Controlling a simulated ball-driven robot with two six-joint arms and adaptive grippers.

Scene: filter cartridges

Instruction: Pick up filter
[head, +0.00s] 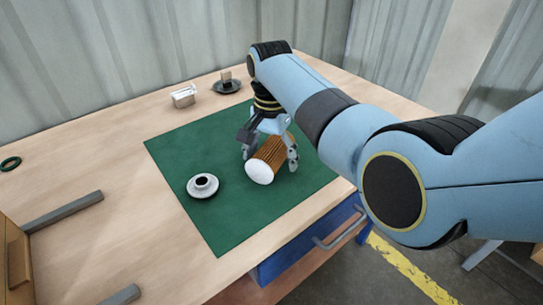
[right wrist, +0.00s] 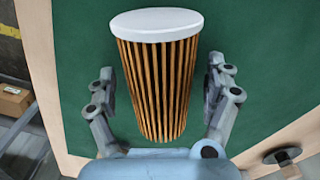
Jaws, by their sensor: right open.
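The filter (head: 265,160) is a pleated brown cylinder with a white end cap, lying on its side on the green mat (head: 185,150). My right gripper (head: 270,159) is above it with a finger on each side. In the right wrist view, the filter (right wrist: 157,80) lies between the two open fingers of the right gripper (right wrist: 164,88), with a gap on both sides. The filter's far end is partly hidden by the gripper in the head view. My left gripper is not in view.
A white flanged part (head: 202,185) sits on the mat left of the filter. A small light block (head: 184,95) and a dark round dish (head: 227,86) stand behind the mat. A dark ring (head: 10,163) and grey bars (head: 65,210) are at the left.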

